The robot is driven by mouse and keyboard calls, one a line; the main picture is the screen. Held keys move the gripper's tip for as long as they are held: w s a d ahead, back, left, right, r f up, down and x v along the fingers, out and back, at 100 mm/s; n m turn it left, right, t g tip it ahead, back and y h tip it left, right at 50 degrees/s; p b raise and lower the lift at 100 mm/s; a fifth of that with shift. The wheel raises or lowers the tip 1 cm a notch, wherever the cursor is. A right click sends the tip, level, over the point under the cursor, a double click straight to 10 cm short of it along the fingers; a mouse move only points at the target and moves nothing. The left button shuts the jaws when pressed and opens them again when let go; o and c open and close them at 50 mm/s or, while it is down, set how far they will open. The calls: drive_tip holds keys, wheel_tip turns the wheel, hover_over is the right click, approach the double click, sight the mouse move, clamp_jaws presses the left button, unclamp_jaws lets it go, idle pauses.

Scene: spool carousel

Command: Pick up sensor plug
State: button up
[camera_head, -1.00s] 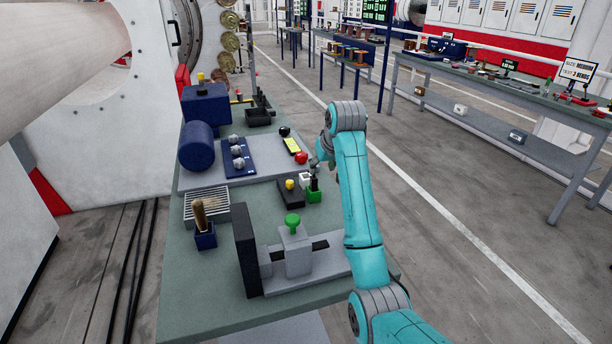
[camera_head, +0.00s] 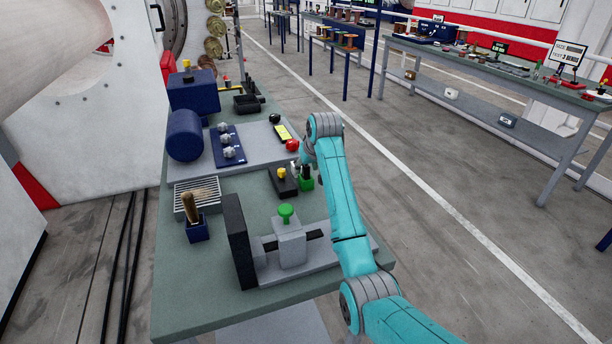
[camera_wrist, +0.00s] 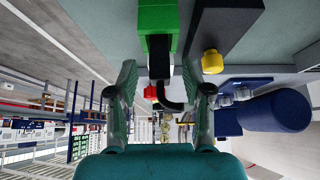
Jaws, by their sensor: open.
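A black plug with a short curved cable, seemingly the sensor plug, stands in a green block (camera_head: 306,183). In the wrist view the plug (camera_wrist: 159,55) sits at the end of the green block (camera_wrist: 156,18), and its cable bends to the right. My gripper (camera_wrist: 158,70) is open, with one finger on each side of the plug and a visible gap at both sides. In the head view my gripper is small and partly hidden by my own arm, close to the green block.
A black box with a yellow knob (camera_head: 282,174) stands just left of the green block. A grey clamp fixture with a green knob (camera_head: 286,211) is in front. A red knob (camera_head: 292,145) lies behind. A wooden-handled tool in a blue holder (camera_head: 196,232) stands at left.

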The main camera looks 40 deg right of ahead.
drive_tip(key=shift+w+d+f, duration=0.1)
drive_tip(key=shift+w+f, duration=0.3)
drive_tip(key=shift+f, duration=0.2)
clamp_jaws()
drive_tip(key=shift+r, duration=0.1)
